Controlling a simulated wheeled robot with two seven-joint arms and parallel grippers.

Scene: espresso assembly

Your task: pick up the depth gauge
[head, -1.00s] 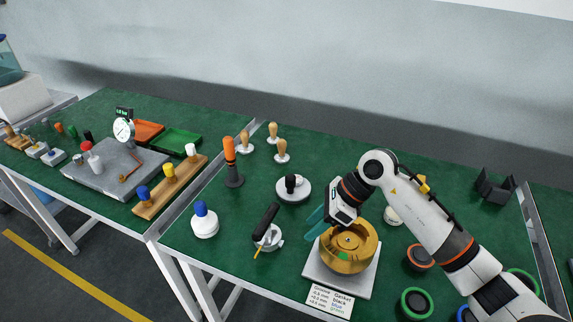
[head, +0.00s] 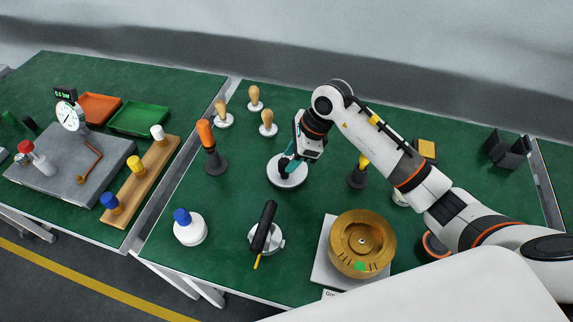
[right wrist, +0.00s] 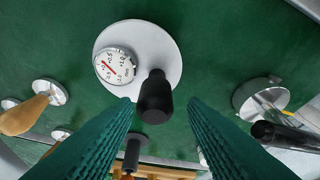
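The depth gauge is a white round disc (head: 288,178) with a black upright handle, standing on the green mat in the middle of the head view. In the right wrist view the gauge's disc (right wrist: 165,50) shows with a round dial marked in red and the black handle (right wrist: 155,98). My right gripper (head: 289,163) is over the gauge from above. Its teal fingers (right wrist: 159,105) are spread, with a finger to each side of the handle and visible gaps. In the head view the fingers partly cover the handle. My left gripper is not in view.
A brass round part (head: 362,242) sits on a white plate in front. A black-handled portafilter (head: 264,232) and a blue-knobbed white base (head: 190,228) stand front left. Several wooden-handled tampers (head: 255,98) stand behind. An orange-handled tool (head: 207,138) stands left.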

